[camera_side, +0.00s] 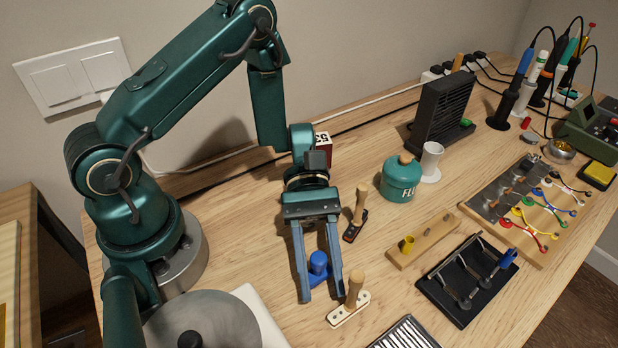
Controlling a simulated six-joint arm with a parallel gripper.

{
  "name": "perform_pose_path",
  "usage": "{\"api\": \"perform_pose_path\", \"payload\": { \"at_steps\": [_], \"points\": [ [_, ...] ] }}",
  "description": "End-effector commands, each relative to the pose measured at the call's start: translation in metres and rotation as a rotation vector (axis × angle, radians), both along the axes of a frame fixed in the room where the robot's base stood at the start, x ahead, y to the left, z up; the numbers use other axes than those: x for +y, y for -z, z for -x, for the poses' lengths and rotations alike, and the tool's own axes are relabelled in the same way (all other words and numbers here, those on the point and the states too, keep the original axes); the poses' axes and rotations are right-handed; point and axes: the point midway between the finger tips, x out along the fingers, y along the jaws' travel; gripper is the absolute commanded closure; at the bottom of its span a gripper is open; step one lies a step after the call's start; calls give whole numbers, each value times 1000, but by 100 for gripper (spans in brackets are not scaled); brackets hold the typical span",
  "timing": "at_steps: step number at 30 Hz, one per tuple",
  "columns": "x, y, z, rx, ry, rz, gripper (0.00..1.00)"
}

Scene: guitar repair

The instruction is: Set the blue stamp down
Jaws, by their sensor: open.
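The blue stamp (318,265) stands upright on the wooden table, with a round blue knob on top of a wider blue base. My gripper (322,285) points down toward the table, and its two long fingers are spread apart. The stamp sits between the fingers, with its base close to both; I cannot tell whether either finger touches it. Part of the stamp's base is hidden by the fingers.
Stamps with wooden handles stand just right of my gripper: a dark-based one (356,222) and a cream-based one (350,303). A wooden block (425,241), a black tray (450,307) and a green canister (401,180) are further right. A grey round lid (215,318) lies front left.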

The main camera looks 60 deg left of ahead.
Motion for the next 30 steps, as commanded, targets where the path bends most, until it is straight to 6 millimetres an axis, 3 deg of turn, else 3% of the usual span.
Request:
{"api": "perform_pose_path", "payload": {
  "at_steps": [9,17,30],
  "points": [
    [43,-19,-23,-4,-4,-1,59],
    [57,-30,-27,-32,21,-20,59],
    [80,-81,-3,-555,359,-328,59]
  ]
}}
